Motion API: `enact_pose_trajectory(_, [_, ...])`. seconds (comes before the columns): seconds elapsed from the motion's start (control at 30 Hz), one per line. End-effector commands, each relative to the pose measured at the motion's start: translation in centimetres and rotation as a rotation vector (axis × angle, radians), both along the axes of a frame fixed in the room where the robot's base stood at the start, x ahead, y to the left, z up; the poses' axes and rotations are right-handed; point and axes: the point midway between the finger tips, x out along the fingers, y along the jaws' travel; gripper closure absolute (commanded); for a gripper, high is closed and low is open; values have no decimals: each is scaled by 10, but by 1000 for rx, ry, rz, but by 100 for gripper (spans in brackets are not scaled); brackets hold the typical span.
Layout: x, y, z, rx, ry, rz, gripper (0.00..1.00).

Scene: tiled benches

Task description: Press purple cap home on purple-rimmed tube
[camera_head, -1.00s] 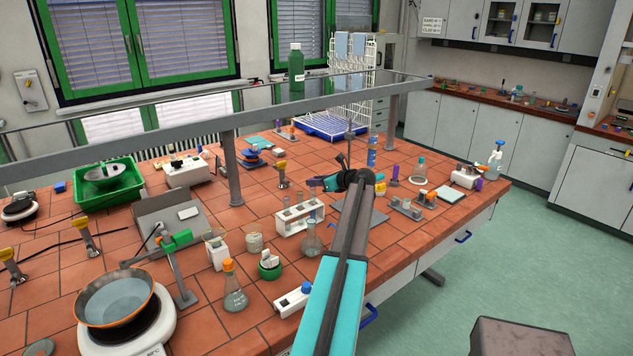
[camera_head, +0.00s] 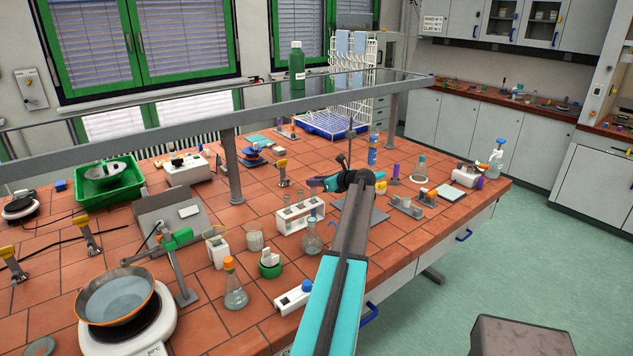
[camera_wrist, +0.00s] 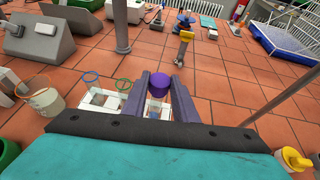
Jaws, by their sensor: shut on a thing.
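My gripper (camera_wrist: 159,88) is shut on the purple cap (camera_wrist: 158,81), which sits between the purple fingertips in the wrist view. In the head view my gripper (camera_head: 315,184) is above and behind the white tube rack (camera_head: 290,226); the cap cannot be made out there. The rack also shows below the fingers in the wrist view (camera_wrist: 100,100). A blue tube rim (camera_wrist: 90,76) and a green tube rim (camera_wrist: 123,85) stand left of the fingers. No purple rim is clearly visible; the cap and fingers hide part of the rack, so I cannot tell whether the cap touches a tube.
A round flask (camera_head: 311,240) stands at the rack's front right, and a beaker (camera_head: 254,241) stands to its left. A yellow-topped tap (camera_head: 283,172) is behind. A thin metal rod (camera_wrist: 285,104) rises right of the gripper. Open tiles lie beyond the rack.

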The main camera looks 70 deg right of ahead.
Motion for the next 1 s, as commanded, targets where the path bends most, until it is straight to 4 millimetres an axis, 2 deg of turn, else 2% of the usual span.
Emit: enact_pose_trajectory(1.0, [0, 0, -17, 0, 0, 0, 100])
